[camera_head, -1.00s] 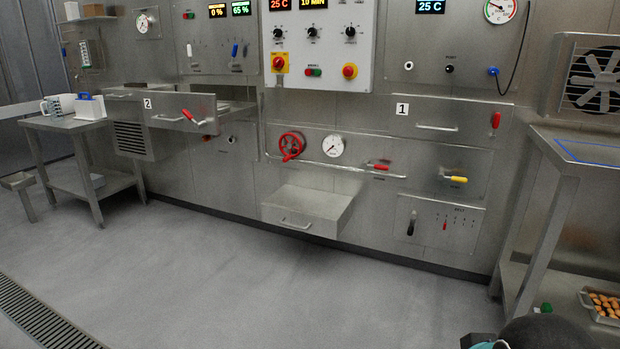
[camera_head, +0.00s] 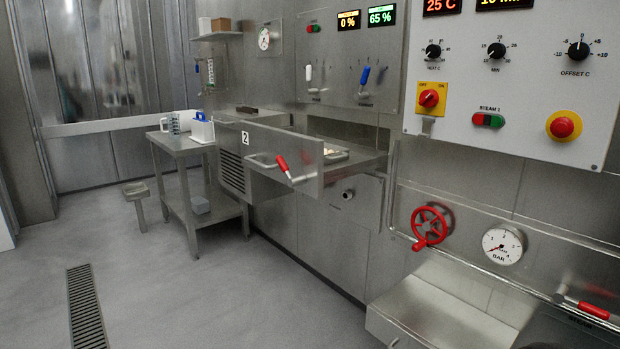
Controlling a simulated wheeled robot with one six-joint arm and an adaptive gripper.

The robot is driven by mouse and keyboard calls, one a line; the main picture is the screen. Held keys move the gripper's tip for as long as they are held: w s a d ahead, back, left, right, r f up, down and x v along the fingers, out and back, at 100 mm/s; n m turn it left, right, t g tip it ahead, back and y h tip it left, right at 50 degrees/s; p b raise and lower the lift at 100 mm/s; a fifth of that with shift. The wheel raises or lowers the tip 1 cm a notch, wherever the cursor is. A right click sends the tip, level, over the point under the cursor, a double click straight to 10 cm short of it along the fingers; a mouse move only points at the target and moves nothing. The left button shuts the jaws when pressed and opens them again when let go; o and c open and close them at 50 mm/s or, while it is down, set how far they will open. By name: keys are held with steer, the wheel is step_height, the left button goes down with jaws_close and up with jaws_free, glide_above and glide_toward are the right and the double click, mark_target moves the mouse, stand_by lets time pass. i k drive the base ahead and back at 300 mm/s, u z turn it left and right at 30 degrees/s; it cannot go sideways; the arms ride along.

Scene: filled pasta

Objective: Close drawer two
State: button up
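Drawer two (camera_head: 300,170) is a steel drawer marked with a white "2" label (camera_head: 245,137). It stands pulled out from the wall of machines, left of centre. My gripper is not in view.
A steel side table (camera_head: 184,143) with a jug and a blue-and-white box stands beyond the drawer. A lower steel box (camera_head: 430,310) juts out at the bottom right, under a red handwheel (camera_head: 430,225). The grey floor in front of drawer two is clear, with a drain grate (camera_head: 85,312).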

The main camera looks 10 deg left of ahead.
mark_target(261, 145)
steer(key=u, duration=0.3)
steer(key=i, duration=1.45)
steer(key=u, duration=0.25)
